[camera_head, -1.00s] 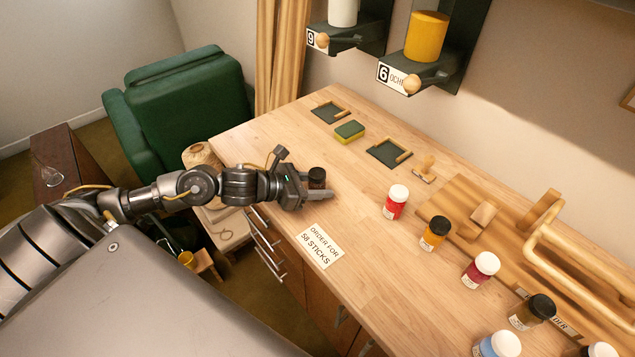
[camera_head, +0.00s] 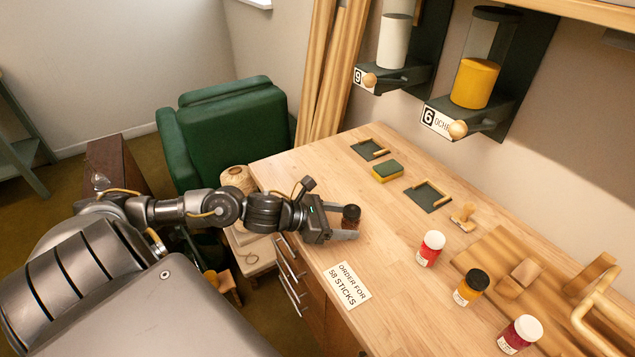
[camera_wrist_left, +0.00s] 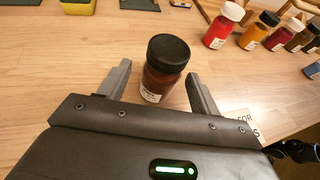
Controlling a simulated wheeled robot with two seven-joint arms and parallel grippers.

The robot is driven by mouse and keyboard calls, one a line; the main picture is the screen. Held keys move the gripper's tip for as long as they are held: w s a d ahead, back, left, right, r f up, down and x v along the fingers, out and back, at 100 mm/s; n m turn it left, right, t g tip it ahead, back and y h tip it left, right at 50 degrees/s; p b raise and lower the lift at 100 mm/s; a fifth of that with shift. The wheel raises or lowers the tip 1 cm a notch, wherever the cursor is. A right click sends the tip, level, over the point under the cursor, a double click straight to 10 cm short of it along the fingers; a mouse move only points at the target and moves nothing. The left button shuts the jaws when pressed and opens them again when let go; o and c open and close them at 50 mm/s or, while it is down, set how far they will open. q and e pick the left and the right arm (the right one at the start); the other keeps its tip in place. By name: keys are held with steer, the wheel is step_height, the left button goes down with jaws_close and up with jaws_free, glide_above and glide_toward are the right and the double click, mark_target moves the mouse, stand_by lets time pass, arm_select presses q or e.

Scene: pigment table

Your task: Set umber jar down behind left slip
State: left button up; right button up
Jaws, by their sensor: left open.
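The umber jar (camera_head: 351,216), brown with a black lid, stands upright on the wooden table near its left edge. My left gripper (camera_head: 343,222) is around it at table height. In the left wrist view the umber jar (camera_wrist_left: 165,70) is between the two open fingers (camera_wrist_left: 158,72), with a gap visible on both sides. One paper slip (camera_head: 347,285), reading "ORDER FOR 58 STICKS", lies near the table's front edge, on the near side of the jar. No second slip is clear in the head view. My right gripper is out of view.
Behind the jar are two dark trays (camera_head: 428,208) with wooden edges and a green-yellow sponge (camera_head: 387,171). To the right stand a red jar (camera_head: 430,248), an ochre jar (camera_head: 470,287) and a crimson jar (camera_head: 519,335). Bare tabletop lies between the jar and the red jar.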

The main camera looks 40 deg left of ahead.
arm_select(q)
steer(key=v, duration=0.2)
steer(key=b+v, duration=0.1)
steer(key=v, duration=0.3)
steer(key=shift+f, duration=0.3)
steer(key=shift+s+a+r+b, duration=0.1)
steer(key=shift+s+r+b, duration=0.1)
steer(key=shift+s+b, duration=0.15)
steer(key=shift+s+a+r+p, duration=0.2)
steer(key=shift+r+p, duration=0.25)
steer(key=shift+p, duration=0.15)
steer(key=shift+p+v, duration=0.95)
steer(key=shift+v, duration=0.15)
steer(key=shift+a, duration=0.1)
steer(key=shift+s+f, duration=0.1)
